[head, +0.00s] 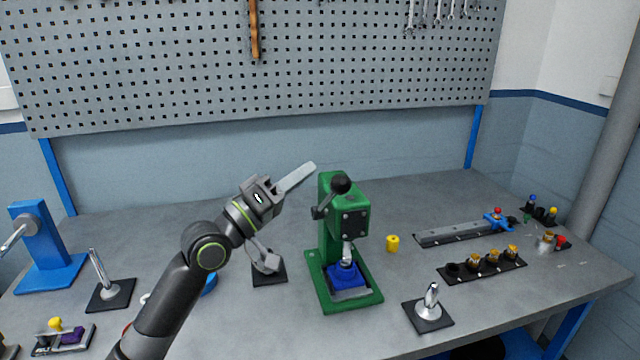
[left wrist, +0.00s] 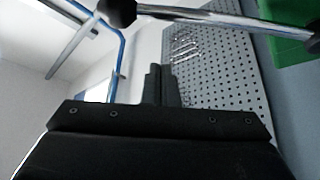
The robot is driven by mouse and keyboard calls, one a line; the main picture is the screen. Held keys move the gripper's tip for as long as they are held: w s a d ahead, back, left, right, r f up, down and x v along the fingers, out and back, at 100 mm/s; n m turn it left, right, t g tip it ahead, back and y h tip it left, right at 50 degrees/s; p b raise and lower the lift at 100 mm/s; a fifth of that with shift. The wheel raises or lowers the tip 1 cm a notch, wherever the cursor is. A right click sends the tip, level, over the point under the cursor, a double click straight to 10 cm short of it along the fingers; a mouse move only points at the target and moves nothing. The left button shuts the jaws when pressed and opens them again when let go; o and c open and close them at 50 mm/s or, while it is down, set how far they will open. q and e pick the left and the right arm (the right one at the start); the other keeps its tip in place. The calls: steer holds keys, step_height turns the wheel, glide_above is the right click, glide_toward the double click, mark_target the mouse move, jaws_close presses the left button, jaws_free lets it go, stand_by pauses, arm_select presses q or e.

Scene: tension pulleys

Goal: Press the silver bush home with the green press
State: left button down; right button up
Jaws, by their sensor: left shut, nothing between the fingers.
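The green press (head: 329,240) stands mid-table; its green body also shows at the top right of the left wrist view (left wrist: 285,15). Its lever ends in a black ball knob (head: 340,184), which shows in the left wrist view (left wrist: 118,10) on a silver rod (left wrist: 210,17). A blue block (head: 344,274) sits on the press base, under a silver part (head: 348,252); I cannot tell whether that is the ram or the silver bush. My left gripper (head: 312,167) is shut and empty, up and left of the knob, apart from it in the head view. My right gripper is out of view.
A yellow cylinder (head: 392,243) stands right of the press. A silver cone-shaped part (head: 430,302) stands on a black pad at front right. A grey rail (head: 460,231) and a black strip with several parts (head: 482,265) lie further right. A blue stand (head: 40,245) is at far left.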

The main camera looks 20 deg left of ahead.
mark_target(328, 201)
arm_select(q)
steer(key=shift+d+f+p, duration=0.25)
steer(key=shift+d+f, duration=0.2)
steer(key=shift+d, duration=0.4)
steer(key=shift+d+f+p, duration=0.25)
steer(key=shift+d+f, duration=0.2)
steer(key=shift+d, duration=0.35)
